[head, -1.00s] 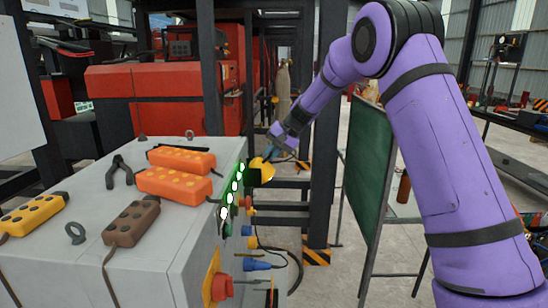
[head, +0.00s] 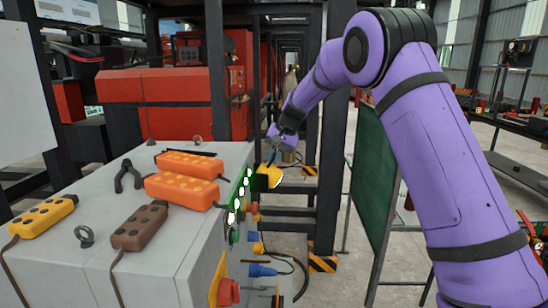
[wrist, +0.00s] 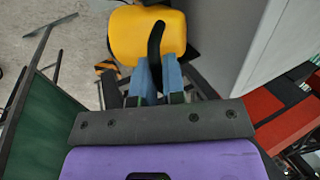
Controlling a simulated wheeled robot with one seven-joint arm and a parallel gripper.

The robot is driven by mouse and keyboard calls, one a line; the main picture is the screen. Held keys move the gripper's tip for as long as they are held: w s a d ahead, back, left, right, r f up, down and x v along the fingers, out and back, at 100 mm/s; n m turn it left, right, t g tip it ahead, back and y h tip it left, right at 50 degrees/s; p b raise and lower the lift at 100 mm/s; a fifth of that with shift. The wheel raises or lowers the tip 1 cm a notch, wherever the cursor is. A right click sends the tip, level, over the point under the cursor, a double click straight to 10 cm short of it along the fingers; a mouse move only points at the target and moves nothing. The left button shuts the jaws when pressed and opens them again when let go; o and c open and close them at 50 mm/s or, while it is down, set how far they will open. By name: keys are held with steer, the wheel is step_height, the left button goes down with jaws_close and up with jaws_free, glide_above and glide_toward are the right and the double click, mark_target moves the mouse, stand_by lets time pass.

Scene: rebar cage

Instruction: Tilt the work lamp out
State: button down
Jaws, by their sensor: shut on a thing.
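The work lamp (head: 268,178) is yellow and sticks out from the right side of the grey cabinet in the head view. In the wrist view its yellow housing (wrist: 128,38) fills the top middle, with a curved black handle (wrist: 155,42) rising from it toward me. My gripper (wrist: 159,80) has two blue fingers, one on each side of this handle and closed on it. In the head view my gripper (head: 273,153) is just above and behind the lamp, small and partly hidden. How far the lamp is tilted is hard to tell.
The grey cabinet (head: 120,225) carries orange, yellow and brown control pendants on top. Lit green lamps (head: 240,195), plugs and a red switch (head: 228,292) line its right side. A green board (head: 372,195) stands to the right. A dark post (head: 330,150) is behind my arm.

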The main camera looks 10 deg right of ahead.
steer(key=c, duration=1.3)
jaws_free()
steer(key=shift+o, duration=0.2)
steer(key=v, duration=1)
steer(key=shift+r, duration=0.35)
steer(key=shift+s+d, duration=0.1)
steer(key=s+d+r+n+t+h, duration=0.15)
steer(key=s+r, duration=0.25)
steer(key=s, duration=0.8)
steer(key=s+d+r+h, duration=0.15)
steer(key=s+r, duration=0.35)
steer(key=s, duration=0.8)
steer(key=s+d+f+n+t, duration=0.1)
steer(key=s+f, duration=0.3)
steer(key=s, duration=0.8)
steer(key=s+d+f+n+t+h, duration=0.1)
steer(key=s+f, duration=0.3)
steer(key=s, duration=0.7)
steer(key=shift+s+d, duration=0.4)
steer(key=shift+d, duration=0.25)
